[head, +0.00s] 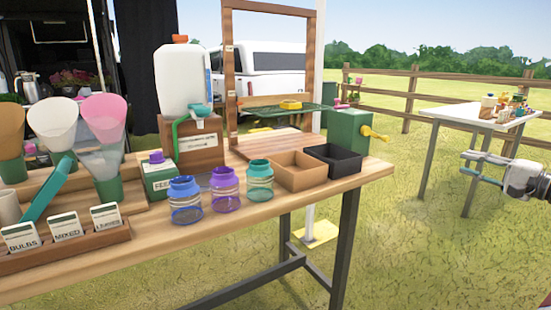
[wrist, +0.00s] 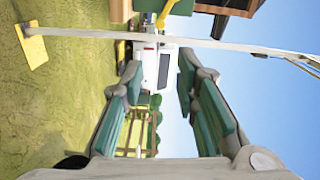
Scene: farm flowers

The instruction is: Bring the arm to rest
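My gripper (head: 466,164) is at the right edge of the head view, in the air to the right of the wooden table and in front of the farther white table. Its two fingers point left. In the wrist view my gripper (wrist: 160,78) shows two grey fingers with teal pads standing well apart. Nothing is between the pads; only distant background shows through the gap. The arm behind the gripper is mostly cut off by the picture edge.
A white table (head: 455,112) with small items stands behind my gripper. Grass (head: 450,265) is clear below.

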